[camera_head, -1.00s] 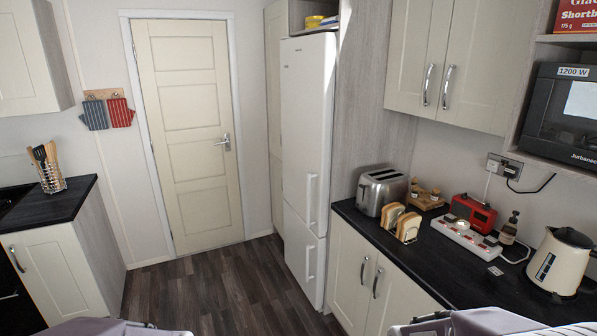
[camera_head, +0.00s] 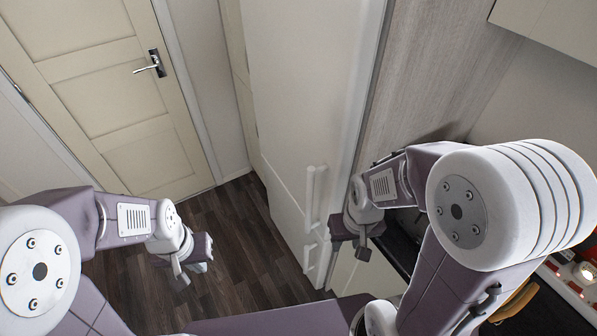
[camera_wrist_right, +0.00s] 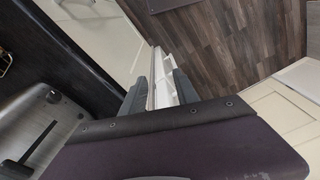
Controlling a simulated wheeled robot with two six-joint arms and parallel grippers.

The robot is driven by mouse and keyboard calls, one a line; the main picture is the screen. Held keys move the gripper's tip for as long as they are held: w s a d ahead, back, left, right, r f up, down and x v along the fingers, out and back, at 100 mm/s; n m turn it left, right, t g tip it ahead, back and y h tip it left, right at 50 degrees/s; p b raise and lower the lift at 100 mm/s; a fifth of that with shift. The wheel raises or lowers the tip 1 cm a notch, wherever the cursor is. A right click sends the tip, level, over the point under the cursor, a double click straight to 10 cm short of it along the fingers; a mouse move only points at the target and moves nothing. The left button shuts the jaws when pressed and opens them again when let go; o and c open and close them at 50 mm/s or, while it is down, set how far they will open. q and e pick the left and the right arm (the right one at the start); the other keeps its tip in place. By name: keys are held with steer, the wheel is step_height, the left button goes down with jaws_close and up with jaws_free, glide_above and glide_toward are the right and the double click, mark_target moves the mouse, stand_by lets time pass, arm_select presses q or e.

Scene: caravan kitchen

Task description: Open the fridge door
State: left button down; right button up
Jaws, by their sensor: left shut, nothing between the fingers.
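The tall white fridge (camera_head: 292,100) stands in the middle of the head view, its upper and lower doors shut. The upper door's vertical handle (camera_head: 314,195) is low near its right edge; the lower door's handle (camera_head: 309,257) is just beneath. My right gripper (camera_head: 362,248) is right of the handles and apart from them in the picture. In the right wrist view its two dark fingers (camera_wrist_right: 155,92) stand apart, with a white surface showing between and beyond them; I cannot tell which part it is. My left gripper (camera_head: 182,275) is shut and empty, over the floor left of the fridge.
Dark wood floor (camera_head: 230,235) lies free before the fridge. A dark worktop (camera_head: 405,238) over cream cupboards is right of the fridge, partly hidden by my right arm.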

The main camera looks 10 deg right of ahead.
steer(key=shift+o, duration=0.5)
steer(key=shift+w+a, duration=0.4)
steer(key=shift+w, duration=0.35)
steer(key=s+d+f+n+g+h+b, duration=0.2)
steer(key=s+d+f+n+h+b, duration=0.3)
steer(key=f+n+h, duration=0.6)
steer(key=n+t+b, duration=0.4)
steer(key=n+t, duration=1.2)
steer(key=n, duration=0.2)
glide_toward(308, 205)
steer(key=x, duration=1.1)
steer(key=shift+w, duration=0.1)
arm_select(q)
step_height(308, 205, down, 8)
steer(key=shift+s+a+f, duration=0.2)
steer(key=shift+s+a, duration=0.15)
steer(key=shift+s, duration=0.05)
arm_select(e)
jaws_close()
